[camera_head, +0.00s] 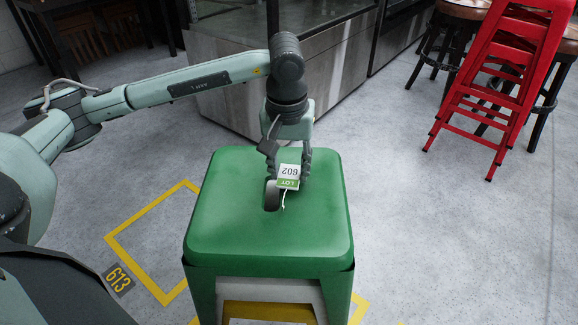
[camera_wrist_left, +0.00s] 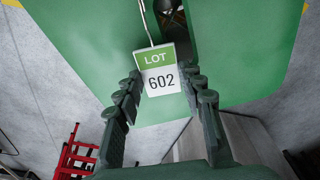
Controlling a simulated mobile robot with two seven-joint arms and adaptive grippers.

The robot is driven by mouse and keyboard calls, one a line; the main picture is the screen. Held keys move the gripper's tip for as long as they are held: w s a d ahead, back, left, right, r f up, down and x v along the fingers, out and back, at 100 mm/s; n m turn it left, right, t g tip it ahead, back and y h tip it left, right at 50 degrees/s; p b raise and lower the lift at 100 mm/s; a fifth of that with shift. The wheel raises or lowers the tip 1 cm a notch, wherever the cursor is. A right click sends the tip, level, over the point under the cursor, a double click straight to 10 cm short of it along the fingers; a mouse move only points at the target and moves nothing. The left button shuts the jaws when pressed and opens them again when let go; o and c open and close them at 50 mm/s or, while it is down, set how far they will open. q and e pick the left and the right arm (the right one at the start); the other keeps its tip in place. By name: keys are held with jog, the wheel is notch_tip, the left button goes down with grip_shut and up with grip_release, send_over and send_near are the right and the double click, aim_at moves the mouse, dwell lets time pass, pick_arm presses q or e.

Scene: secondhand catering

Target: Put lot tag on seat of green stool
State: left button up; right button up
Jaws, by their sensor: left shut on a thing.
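The lot tag (camera_head: 288,174) is a small white and green card reading "LOT 602" with a pale string. It also shows in the left wrist view (camera_wrist_left: 161,82), between the fingers. My left gripper (camera_head: 288,184) points down over the seat of the green stool (camera_head: 230,215) and is shut on the tag. The tag is at or just above the seat; I cannot tell whether it touches. The green seat (camera_wrist_left: 240,50) fills much of the left wrist view, with a dark slot near the string. My right gripper is not in view.
A steel counter (camera_head: 330,75) is behind the green stool. A yellow floor outline marked 613 (camera_head: 118,279) lies left. The floor at right is clear.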

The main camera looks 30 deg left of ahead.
aim_at(288, 181)
pick_arm(q)
jog(key=o, duration=0.9)
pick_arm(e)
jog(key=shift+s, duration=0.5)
pick_arm(q)
jog(key=shift+r, duration=0.5)
notch_tip(288, 181, up, 11)
jog(key=s, duration=0.1)
jog(key=shift+s+d+r+p, duration=0.15)
jog(key=shift+d+p, duration=0.15)
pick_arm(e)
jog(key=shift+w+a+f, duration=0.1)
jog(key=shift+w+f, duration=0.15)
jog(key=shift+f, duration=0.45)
